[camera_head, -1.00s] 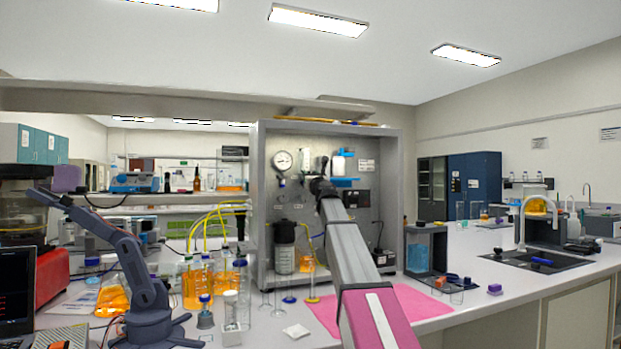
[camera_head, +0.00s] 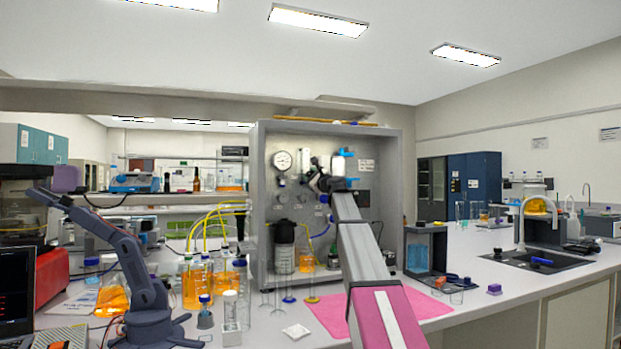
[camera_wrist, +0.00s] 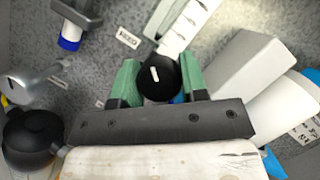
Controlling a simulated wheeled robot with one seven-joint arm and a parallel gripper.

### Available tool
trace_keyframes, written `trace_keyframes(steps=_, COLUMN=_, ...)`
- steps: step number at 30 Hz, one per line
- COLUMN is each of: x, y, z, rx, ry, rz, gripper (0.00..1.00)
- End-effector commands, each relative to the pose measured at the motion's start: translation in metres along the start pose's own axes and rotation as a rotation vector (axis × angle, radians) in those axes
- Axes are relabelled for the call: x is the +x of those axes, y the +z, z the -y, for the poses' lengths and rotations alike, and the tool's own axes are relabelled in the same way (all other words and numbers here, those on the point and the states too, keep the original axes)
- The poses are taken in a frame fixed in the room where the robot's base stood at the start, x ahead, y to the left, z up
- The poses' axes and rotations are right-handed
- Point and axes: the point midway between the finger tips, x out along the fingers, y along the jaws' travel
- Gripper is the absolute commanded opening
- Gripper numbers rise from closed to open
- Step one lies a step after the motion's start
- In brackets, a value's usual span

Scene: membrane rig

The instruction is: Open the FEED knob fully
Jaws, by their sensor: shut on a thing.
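In the wrist view, a round black knob (camera_wrist: 150,88) with a short white pointer mark sits between the green fingers of my gripper (camera_wrist: 161,76). The fingers are shut on the knob from its left and right sides. The white mark leans slightly from upright in the picture. A small white label (camera_wrist: 128,38) is on the panel near the knob, and its print is too small to read surely. In the head view, my arm's end is against the upper middle of the panel (camera_head: 292,188) and hides the knob and fingers.
In the wrist view, a white scaled flow tube (camera_wrist: 182,28) is just above the knob. A grey block (camera_wrist: 245,68) is close on the right, and a black round part (camera_wrist: 30,138) is at lower left. In the head view, a round gauge (camera_head: 282,160) is left of my arm's end.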

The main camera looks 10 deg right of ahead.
Motion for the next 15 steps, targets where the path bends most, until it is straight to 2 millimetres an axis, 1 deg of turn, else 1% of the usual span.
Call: trace_keyframes(steps=15, x=0.0005, y=0.0006, z=0.0011, rx=-0.454, ry=0.190, rz=0.001, gripper=0.16)
